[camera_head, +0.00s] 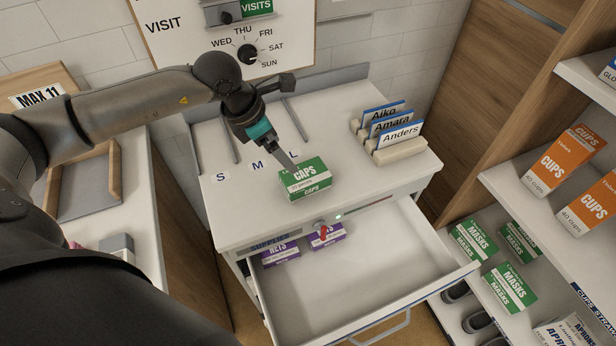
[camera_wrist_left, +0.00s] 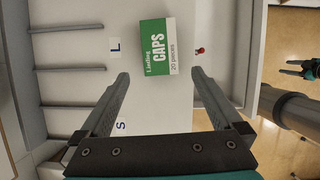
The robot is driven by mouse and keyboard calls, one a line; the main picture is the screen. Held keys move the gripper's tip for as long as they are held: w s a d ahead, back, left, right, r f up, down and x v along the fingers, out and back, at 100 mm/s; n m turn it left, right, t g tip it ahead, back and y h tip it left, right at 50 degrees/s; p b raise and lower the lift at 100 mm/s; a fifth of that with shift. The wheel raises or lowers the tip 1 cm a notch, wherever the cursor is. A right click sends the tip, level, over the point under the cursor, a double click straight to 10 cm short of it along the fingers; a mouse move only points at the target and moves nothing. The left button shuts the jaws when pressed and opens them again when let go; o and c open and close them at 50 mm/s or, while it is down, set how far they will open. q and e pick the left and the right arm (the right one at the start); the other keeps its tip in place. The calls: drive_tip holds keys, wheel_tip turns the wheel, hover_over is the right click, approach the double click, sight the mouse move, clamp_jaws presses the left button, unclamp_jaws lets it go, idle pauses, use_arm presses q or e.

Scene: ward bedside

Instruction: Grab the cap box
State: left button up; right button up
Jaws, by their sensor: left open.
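The green and white cap box (camera_head: 305,178) stands on the white cabinet top, near its front edge and above the open drawer. My left gripper (camera_head: 287,160) is just behind and to the left of it in the head view. In the left wrist view the cap box (camera_wrist_left: 158,47) lies just beyond the open fingers (camera_wrist_left: 160,82), roughly centred between their tips, with nothing held. Whether a finger touches the box cannot be told.
The drawer (camera_head: 400,245) is pulled out and holds purple NETS boxes (camera_head: 280,254) at its left. Name cards in a holder (camera_head: 396,148) stand at the right of the cabinet top. A shelf (camera_head: 490,180) with cups and masks boxes is at the right.

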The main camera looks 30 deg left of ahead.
sight(302, 175)
use_arm(q)
drive_tip(key=x, duration=1.2)
drive_tip(key=shift+w+d+f+p, duration=0.15)
drive_tip(key=shift+w+f+p, duration=0.05)
drive_tip(key=shift+f+p, duration=0.1)
drive_tip(key=shift+w+f, duration=0.1)
drive_tip(key=shift+f, duration=0.25)
drive_tip(key=shift+f, duration=0.25)
drive_tip(key=c, duration=1.1)
drive_tip(key=shift+r, duration=0.2)
